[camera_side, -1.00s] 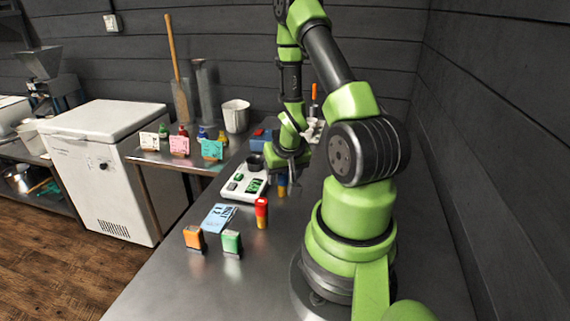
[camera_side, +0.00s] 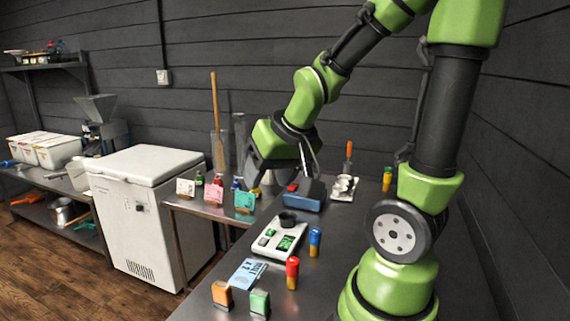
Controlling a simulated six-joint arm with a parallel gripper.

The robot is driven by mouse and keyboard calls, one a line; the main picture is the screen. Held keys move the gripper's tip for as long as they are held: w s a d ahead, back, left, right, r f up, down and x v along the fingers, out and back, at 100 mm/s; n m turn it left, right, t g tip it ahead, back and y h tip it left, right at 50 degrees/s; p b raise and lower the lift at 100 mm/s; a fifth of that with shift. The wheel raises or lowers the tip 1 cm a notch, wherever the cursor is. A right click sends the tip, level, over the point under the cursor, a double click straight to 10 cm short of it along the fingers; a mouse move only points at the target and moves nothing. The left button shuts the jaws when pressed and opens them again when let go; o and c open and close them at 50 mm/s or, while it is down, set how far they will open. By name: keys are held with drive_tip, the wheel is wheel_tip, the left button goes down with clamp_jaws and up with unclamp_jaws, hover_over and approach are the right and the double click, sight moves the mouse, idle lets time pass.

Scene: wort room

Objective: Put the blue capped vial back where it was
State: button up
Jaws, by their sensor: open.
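The blue capped vial (camera_side: 315,242) stands upright on the steel bench, just right of the white scale (camera_side: 278,240). Its body is amber below the blue cap. My gripper (camera_side: 284,172) is open, raised above the back of the bench, behind and up from the vial. Nothing shows between its fingers, and it is apart from the vial. A red capped vial (camera_side: 292,272) stands nearer the front. A green capped vial (camera_side: 387,178) stands at the back right.
A dark cup (camera_side: 288,219) sits on the scale. A blue box (camera_side: 305,197) and a white tray (camera_side: 343,189) are behind. Small cards and bottles stand at left.

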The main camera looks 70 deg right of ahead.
drive_tip(key=s+a+r+n+y, duration=0.1)
drive_tip(key=s+a+r+y, duration=0.1)
drive_tip(key=a, duration=0.3)
drive_tip(key=s+a+r+n+t+y, duration=0.1)
drive_tip(key=s+a+r+n, duration=0.1)
drive_tip(key=s+a+r, duration=0.2)
drive_tip(key=shift+s+a+r+n+y, duration=0.3)
drive_tip(key=shift+a+y, duration=0.1)
drive_tip(key=shift+a, duration=0.35)
idle(0.9)
